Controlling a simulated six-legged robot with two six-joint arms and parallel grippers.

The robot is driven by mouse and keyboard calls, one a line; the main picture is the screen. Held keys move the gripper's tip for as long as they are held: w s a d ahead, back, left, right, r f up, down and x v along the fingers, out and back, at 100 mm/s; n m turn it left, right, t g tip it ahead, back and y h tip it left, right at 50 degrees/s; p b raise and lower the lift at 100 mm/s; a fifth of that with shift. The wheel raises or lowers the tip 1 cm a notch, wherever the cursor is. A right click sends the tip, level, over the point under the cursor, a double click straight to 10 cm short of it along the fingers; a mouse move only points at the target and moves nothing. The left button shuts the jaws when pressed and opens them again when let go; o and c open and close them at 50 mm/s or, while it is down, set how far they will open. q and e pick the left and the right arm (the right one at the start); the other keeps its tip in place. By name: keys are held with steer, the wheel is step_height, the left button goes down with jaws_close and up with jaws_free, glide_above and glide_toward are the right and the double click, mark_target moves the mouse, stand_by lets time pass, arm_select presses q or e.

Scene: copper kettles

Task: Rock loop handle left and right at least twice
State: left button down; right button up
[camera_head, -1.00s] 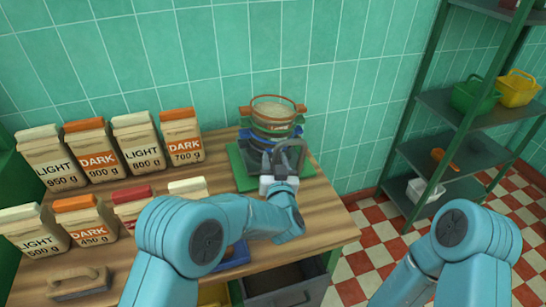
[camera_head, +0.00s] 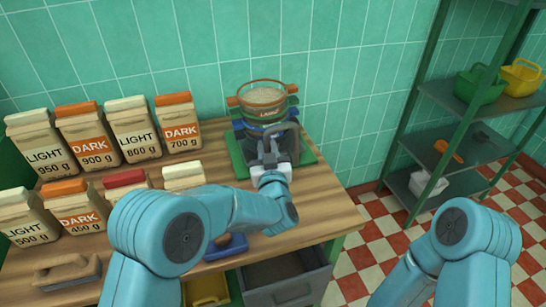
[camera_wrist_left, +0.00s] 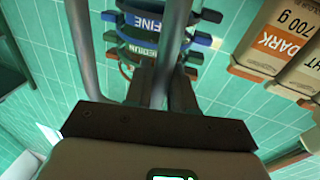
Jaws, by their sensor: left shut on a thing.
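A stack of round sieves (camera_head: 264,98) with coloured bands and side lugs stands on the green mat (camera_head: 236,158) at the back of the wooden bench. A grey loop handle (camera_head: 288,130) rises at its front. My left gripper (camera_head: 267,152) is shut on the left side of the loop and leans a little left. In the left wrist view, its dark fingers (camera_wrist_left: 163,88) close around one grey bar of the loop handle (camera_wrist_left: 172,35), and the other bar runs free at the left. Blue and green sieve bands labelled "FINE" and "MEDIUM" show behind. My right gripper is out of view.
Several paper bags, "LIGHT" and "DARK" (camera_head: 88,138), stand in two rows left of the stack. A wooden-handled block (camera_head: 68,272) lies front left. A grey bin (camera_head: 285,282) is below the bench edge. A green shelf rack (camera_head: 450,95) with baskets stands right.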

arm_select(q)
steer(key=shift+a+f+n+b, duration=0.25)
steer(key=shift+f+n+b, duration=0.05)
steer(key=shift+f+b, duration=0.05)
steer(key=shift+s+a+r, duration=0.1)
steer(key=shift+a+r, duration=0.05)
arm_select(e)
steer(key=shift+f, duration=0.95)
arm_select(q)
steer(key=c, duration=1.4)
jaws_free()
steer(key=o, duration=0.3)
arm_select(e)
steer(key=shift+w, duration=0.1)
